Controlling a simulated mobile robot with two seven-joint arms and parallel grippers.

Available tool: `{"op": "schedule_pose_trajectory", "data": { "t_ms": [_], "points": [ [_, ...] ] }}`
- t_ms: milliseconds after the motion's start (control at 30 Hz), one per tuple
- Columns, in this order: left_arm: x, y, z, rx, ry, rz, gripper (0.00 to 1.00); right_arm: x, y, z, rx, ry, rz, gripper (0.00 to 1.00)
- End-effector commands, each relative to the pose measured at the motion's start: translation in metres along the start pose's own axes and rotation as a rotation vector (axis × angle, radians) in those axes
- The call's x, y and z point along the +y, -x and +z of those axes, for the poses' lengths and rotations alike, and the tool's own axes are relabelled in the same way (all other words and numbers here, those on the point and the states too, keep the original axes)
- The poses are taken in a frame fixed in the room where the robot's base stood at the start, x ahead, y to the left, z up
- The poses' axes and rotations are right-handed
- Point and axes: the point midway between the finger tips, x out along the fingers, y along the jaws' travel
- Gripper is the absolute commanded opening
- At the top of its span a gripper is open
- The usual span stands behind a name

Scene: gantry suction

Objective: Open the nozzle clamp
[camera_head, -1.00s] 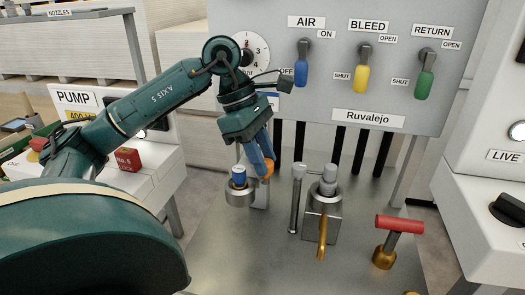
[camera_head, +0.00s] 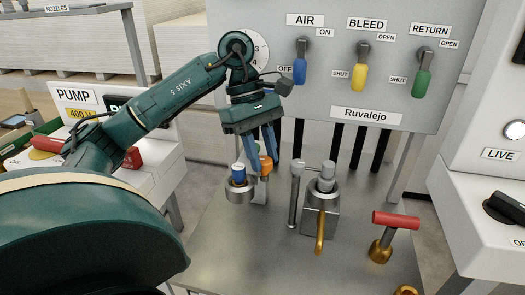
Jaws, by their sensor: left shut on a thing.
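My left gripper (camera_head: 264,160) points down, its two blue fingers on either side of an orange-topped piece (camera_head: 266,165), and it is shut on it. The piece sits just above a grey part of the bench fixture; I cannot tell whether they touch. Left of it, a blue-topped nozzle (camera_head: 238,174) stands upright in a round metal holder (camera_head: 239,195). To the right, a grey block clamp (camera_head: 320,218) with a ring holds a grey nozzle (camera_head: 327,177) upright. A brass lever (camera_head: 320,235) hangs down its front. My right gripper is out of view.
A thin metal post (camera_head: 295,195) stands between my gripper and the clamp. A red T-handle (camera_head: 396,221) on a brass base is at right. Behind is a panel with blue (camera_head: 300,68), yellow (camera_head: 359,74) and green (camera_head: 423,82) levers.

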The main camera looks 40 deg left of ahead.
Motion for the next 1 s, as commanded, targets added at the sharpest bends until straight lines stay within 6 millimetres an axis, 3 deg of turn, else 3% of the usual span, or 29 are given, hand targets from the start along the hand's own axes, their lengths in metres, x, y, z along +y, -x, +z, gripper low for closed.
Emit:
{"op": "schedule_pose_trajectory", "data": {
  "t_ms": [267,300,533,833,1000],
  "points": [
    [0.000,0.000,0.000,0.001,-0.002,0.001,0.06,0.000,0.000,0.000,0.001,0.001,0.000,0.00],
    [0.000,0.000,0.000,0.001,-0.002,0.002,0.32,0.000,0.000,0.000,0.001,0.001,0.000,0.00],
    [0.000,0.000,0.000,0.001,-0.001,0.001,0.50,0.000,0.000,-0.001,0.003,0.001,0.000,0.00],
    [0.000,0.004,0.000,0.001,0.000,0.001,0.50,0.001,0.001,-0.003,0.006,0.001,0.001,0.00],
    [0.001,0.028,0.001,0.000,-0.001,0.006,0.50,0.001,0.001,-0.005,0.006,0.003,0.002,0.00]
  ]
}}
